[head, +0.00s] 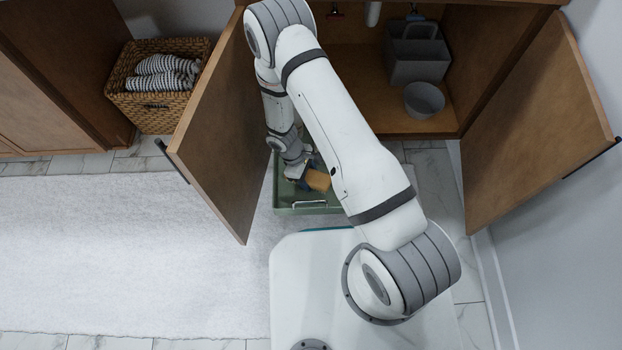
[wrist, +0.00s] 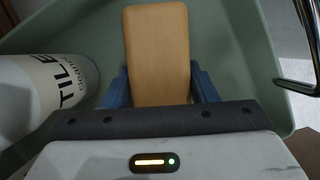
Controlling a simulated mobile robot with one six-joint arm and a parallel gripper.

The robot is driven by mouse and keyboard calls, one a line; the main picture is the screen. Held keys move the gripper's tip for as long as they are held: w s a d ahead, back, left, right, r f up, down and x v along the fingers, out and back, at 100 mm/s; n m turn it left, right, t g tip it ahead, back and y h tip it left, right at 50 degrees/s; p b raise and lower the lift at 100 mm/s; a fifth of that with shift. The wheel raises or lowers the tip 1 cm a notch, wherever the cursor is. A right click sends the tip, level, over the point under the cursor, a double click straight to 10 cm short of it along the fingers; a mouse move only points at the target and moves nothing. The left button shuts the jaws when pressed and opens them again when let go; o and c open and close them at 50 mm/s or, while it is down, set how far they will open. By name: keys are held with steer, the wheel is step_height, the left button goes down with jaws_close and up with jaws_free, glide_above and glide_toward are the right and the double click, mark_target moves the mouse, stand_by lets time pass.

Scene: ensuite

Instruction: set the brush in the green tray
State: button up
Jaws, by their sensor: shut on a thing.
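The brush, with a tan wooden back (head: 319,180), is in my gripper (head: 308,178). In the wrist view the brush (wrist: 156,45) sits between the two blue fingers of my gripper (wrist: 160,88), which are shut on its sides. The green tray (head: 281,199) stands on the floor in front of the open cabinet, partly hidden by my arm. In the wrist view the tray's wall (wrist: 238,22) surrounds the brush, which is over or within the tray. I cannot tell whether it touches the tray's floor. Its underside is hidden.
A white bottle lettered TILE (wrist: 40,95) lies left of the brush in the tray. A metal handle (wrist: 300,60) is at the right. Open cabinet doors (head: 222,125) (head: 535,120) flank the tray. A grey caddy (head: 418,58) and grey bowl (head: 424,100) stand inside the cabinet.

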steer(key=shift+f, duration=0.55)
steer(key=shift+r, duration=0.1)
steer(key=o, duration=1)
